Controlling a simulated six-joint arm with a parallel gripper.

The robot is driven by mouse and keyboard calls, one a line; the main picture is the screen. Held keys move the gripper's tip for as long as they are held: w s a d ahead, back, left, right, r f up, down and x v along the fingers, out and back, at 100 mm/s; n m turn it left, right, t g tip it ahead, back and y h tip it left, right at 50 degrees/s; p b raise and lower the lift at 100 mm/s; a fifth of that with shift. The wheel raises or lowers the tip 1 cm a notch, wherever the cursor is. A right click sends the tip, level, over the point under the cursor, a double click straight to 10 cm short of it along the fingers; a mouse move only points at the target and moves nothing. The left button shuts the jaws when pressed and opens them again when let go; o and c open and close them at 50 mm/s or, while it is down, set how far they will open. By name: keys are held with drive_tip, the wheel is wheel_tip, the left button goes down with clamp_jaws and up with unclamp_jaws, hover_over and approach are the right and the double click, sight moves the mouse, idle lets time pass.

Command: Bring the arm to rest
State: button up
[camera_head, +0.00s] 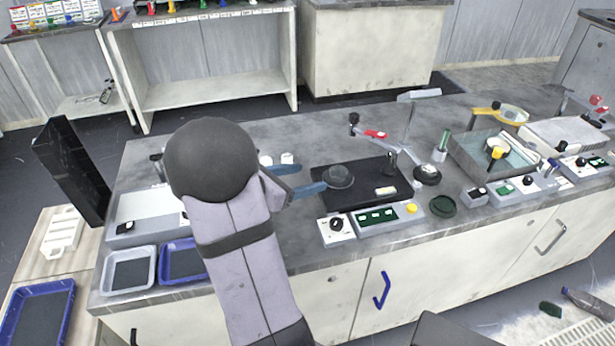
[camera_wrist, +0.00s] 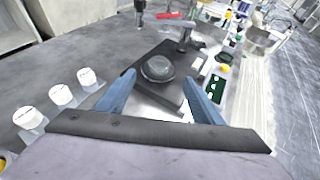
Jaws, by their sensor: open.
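My gripper (camera_head: 297,181) is above the grey bench (camera_head: 300,241), near the left edge of a black polishing plate (camera_head: 365,180). In the wrist view, the blue fingers of my gripper (camera_wrist: 160,99) stand wide apart with nothing between their tips. Beyond the fingertips, a round dark-grey piece with a translucent look (camera_wrist: 158,68) rests on the black plate. It also shows in the head view (camera_head: 338,176). My arm hides part of the bench's left half in the head view.
Several white-capped cylinders (camera_wrist: 61,94) stand left of my gripper. A control box (camera_head: 376,217) is in front of the plate. Blue and white trays (camera_head: 155,267) lie at the bench's left front. A dark upright panel (camera_head: 72,170) is at far left. A sink-like basin (camera_head: 490,158) is to the right.

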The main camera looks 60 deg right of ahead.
idle(0.3)
drive_tip(key=a+r+m+t+y+p, duration=0.2)
drive_tip(key=a+m+y+p, duration=0.4)
drive_tip(key=a, duration=1.4)
drive_tip(key=a+r+m+t+y+p, duration=0.2)
drive_tip(key=a+r+m+y+p, duration=0.3)
drive_tip(key=a, duration=1.5)
drive_tip(key=m+y+p, duration=0.1)
drive_tip(key=m+p, duration=0.2)
drive_tip(key=p, duration=0.2)
drive_tip(key=shift+w+a+y, duration=0.35)
drive_tip(key=shift+a+y, duration=0.05)
